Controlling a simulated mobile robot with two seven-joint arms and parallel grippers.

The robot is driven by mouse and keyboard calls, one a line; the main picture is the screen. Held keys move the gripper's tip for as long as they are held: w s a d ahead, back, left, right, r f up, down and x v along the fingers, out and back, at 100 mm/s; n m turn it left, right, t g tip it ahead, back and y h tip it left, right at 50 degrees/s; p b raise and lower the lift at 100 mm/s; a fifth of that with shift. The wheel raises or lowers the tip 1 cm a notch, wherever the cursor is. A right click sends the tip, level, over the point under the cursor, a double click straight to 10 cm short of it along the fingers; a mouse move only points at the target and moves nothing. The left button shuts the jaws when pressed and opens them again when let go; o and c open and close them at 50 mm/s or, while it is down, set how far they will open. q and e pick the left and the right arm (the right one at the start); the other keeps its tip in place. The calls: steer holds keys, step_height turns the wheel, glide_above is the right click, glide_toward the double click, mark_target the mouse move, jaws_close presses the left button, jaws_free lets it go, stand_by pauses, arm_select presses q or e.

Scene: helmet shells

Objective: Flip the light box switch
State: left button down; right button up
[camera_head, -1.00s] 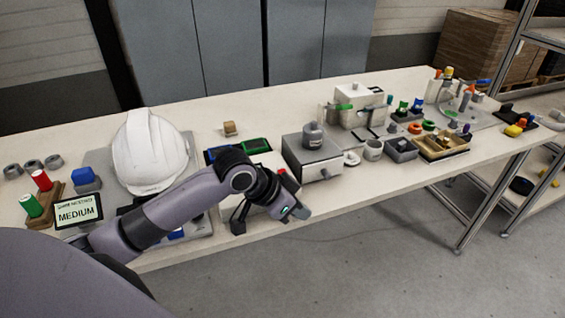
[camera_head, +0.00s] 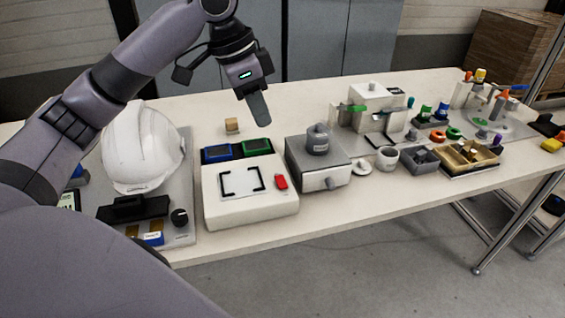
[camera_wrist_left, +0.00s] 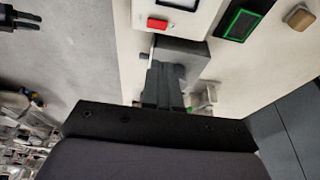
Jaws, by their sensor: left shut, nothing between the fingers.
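The light box (camera_head: 225,208) is a low white box on the bench with black corner brackets on its top. Its red switch (camera_head: 281,182) is at the right side of the top. My left gripper (camera_head: 259,118) is shut and empty, pointing down, raised above and behind the light box, apart from the switch. In the left wrist view its fingers (camera_wrist_left: 165,88) are together.
A white helmet (camera_head: 140,150) stands on a grey plate to the left. Blue and green framed trays (camera_head: 258,147) are behind the light box. A grey box (camera_head: 330,178) with a knob stands close to its right. Cups, bins and small parts fill the right side.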

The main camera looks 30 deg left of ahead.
arm_select(q)
steer(key=shift+s+a+r, duration=0.1)
steer(key=shift+r, duration=0.05)
steer(key=b, duration=0.2)
glide_toward(280, 178)
steer(key=x, duration=0.5)
steer(key=shift+w, duration=0.25)
steer(key=shift+f, duration=0.75)
